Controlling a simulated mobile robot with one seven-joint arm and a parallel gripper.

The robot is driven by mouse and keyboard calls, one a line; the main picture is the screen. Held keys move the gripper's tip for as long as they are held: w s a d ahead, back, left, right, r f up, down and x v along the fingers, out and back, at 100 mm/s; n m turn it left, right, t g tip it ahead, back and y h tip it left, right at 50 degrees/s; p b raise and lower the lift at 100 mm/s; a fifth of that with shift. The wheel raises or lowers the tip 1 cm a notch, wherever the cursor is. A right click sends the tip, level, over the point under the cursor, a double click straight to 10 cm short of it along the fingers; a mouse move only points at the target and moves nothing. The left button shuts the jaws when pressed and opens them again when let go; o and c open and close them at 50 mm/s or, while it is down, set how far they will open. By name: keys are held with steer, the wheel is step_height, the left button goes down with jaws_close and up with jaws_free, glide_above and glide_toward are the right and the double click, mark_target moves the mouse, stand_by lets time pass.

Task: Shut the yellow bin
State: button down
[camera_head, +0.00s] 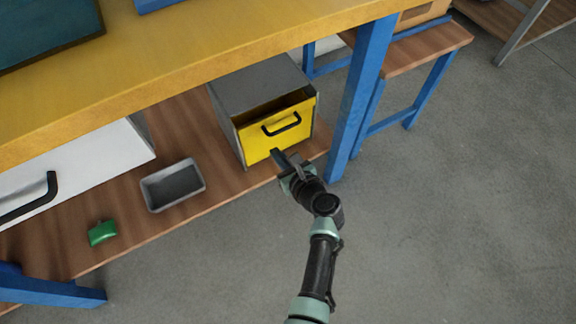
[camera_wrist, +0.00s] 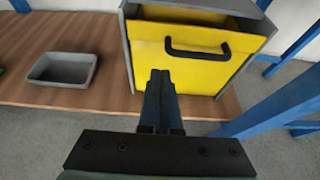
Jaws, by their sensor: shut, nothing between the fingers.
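The yellow bin (camera_head: 254,146) is a yellow-fronted drawer with a black handle (camera_head: 282,125), set in a grey housing (camera_head: 262,82) on the wooden lower shelf. Its front stands slightly out from the housing, and a dark gap shows above it. In the wrist view the yellow front (camera_wrist: 190,68) fills the upper middle, with its handle at the upper right. My gripper (camera_head: 275,153) is shut and empty, with its fingertips at the lower part of the yellow front. In the wrist view the fingers (camera_wrist: 160,75) overlap the front's lower left; I cannot tell whether they touch it.
A grey tray (camera_head: 173,185) and a green object (camera_head: 102,233) lie on the shelf to the left. A white drawer (camera_head: 85,165) stands farther left. A blue table leg (camera_head: 358,95) rises close right of the bin. The yellow tabletop (camera_head: 200,50) overhangs it. Floor in front is clear.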

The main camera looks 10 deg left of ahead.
mark_target(258, 123)
steer(key=shift+g+h, duration=0.4)
steer(key=shift+g, duration=0.1)
steer(key=shift+w+a+r+p, duration=0.45)
steer(key=shift+w+a, duration=0.35)
steer(key=shift+w, duration=0.3)
steer(key=shift+w+a+r+p, duration=0.4)
steer(key=shift+w+a, duration=0.4)
steer(key=shift+w, duration=0.25)
steer(key=shift+w+a+r+p, duration=0.4)
steer(key=shift+w+a, duration=0.4)
steer(key=shift+w, duration=0.3)
steer(key=shift+r, duration=0.1)
steer(key=shift+w+r, duration=0.2)
